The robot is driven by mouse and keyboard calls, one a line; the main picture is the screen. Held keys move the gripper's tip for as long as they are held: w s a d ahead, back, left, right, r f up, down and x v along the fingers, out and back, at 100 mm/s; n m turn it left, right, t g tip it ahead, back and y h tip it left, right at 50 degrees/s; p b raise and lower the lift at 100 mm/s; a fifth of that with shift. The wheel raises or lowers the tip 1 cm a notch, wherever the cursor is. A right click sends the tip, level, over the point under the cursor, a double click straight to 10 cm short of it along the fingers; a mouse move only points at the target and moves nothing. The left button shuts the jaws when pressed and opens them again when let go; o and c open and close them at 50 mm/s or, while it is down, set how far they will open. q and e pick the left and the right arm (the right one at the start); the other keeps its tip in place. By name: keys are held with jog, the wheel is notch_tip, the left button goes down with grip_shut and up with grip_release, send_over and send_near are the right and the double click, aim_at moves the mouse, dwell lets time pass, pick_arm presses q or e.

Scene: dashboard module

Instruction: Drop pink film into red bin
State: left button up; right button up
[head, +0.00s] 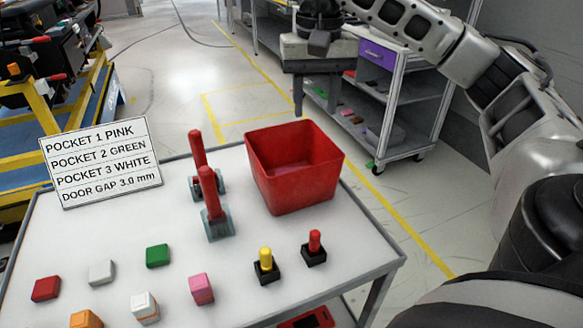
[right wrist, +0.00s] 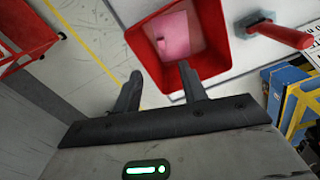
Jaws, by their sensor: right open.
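The red bin (head: 270,180) stands upright at the table's right side. The bin also shows in the right wrist view (right wrist: 140,45). My right gripper (head: 317,100) is open and empty, beyond the bin in the head view. Its two fingers (right wrist: 160,72) are apart with nothing between them. My left gripper is not in view.
Several coloured blocks, one pink (head: 201,289), lie along the table's front. Two black-based buttons, yellow (head: 266,266) and red (head: 314,249), sit nearby. A sign (head: 101,162) stands at left. A grey shelf (head: 400,90) stands behind.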

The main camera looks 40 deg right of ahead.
pick_arm(q)
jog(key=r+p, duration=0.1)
jog(key=p, duration=0.1)
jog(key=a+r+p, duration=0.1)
jog(key=p, duration=0.1)
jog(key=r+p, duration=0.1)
jog(key=p, duration=0.2)
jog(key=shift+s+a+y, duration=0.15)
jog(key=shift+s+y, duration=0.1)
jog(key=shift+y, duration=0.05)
pick_arm(e)
notch_tip(320, 180, up, 11)
jog(key=shift+r, duration=0.1)
